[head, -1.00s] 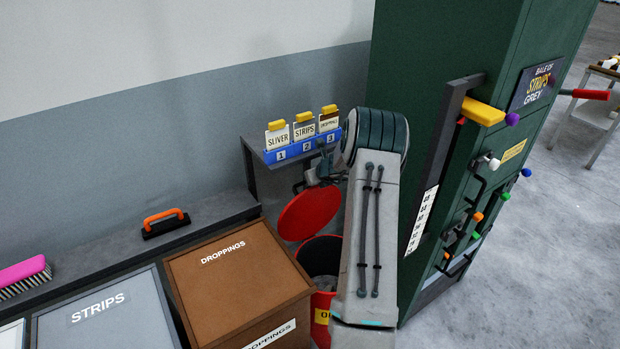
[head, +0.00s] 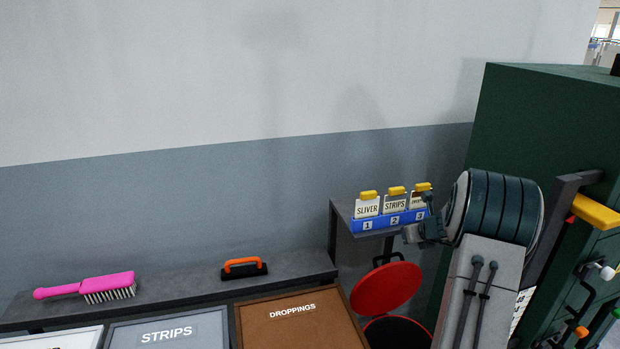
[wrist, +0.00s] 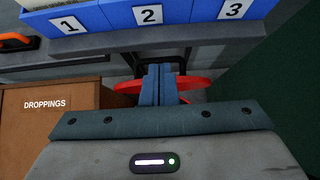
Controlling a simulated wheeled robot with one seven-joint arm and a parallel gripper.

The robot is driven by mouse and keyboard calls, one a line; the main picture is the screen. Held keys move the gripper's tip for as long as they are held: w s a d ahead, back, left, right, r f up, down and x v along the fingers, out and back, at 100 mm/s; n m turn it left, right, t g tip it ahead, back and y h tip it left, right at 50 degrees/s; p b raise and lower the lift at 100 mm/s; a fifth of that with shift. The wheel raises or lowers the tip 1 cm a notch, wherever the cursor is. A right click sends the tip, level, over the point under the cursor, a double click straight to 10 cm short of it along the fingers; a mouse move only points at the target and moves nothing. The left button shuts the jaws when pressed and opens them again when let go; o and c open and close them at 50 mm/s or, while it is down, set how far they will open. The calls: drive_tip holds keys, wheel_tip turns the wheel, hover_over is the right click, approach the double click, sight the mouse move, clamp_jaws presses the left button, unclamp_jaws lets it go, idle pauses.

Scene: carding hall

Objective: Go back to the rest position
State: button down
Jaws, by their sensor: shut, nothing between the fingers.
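My gripper (head: 428,232) is in front of the blue card holder (head: 392,222), at its right end, in the head view. In the wrist view the fingers of my gripper (wrist: 160,72) are pressed together with nothing between them. The holder bears the numbers 1, 2 and 3 and holds cards with yellow tops. The SLIVER card (head: 368,206) and the STRIPS card (head: 396,204) show clearly; the third card (head: 421,201) is partly hidden by my arm. The red lid (head: 386,288) is below the gripper.
A brown DROPPINGS box (head: 300,325) and a grey STRIPS box (head: 168,332) stand at the front. A pink brush (head: 85,287) and an orange-handled tool (head: 243,268) lie on the dark ledge. A green machine (head: 540,120) with levers stands close on the right.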

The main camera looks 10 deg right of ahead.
drive_tip(key=s+a+r+n+g+y, duration=0.1)
drive_tip(key=s+a+r+n, duration=0.3)
drive_tip(key=a+n, duration=0.3)
drive_tip(key=s+a+r+n+g+y, duration=0.1)
drive_tip(key=s+a+r+n, duration=0.3)
drive_tip(key=a, duration=0.5)
drive_tip(key=s+a+r+n+g+y, duration=0.1)
drive_tip(key=s+a+r+n, duration=0.25)
drive_tip(key=a+n, duration=0.4)
drive_tip(key=s+a+n+g+h, duration=0.1)
drive_tip(key=s+a+n, duration=0.3)
drive_tip(key=s+n, duration=0.4)
drive_tip(key=s+a+n+g+h, duration=0.1)
drive_tip(key=s+a+n, duration=0.3)
drive_tip(key=s+n, duration=0.5)
drive_tip(key=s+h, duration=0.1)
drive_tip(key=s, duration=0.5)
drive_tip(key=shift+f+g, duration=0.2)
drive_tip(key=shift+g, duration=0.1)
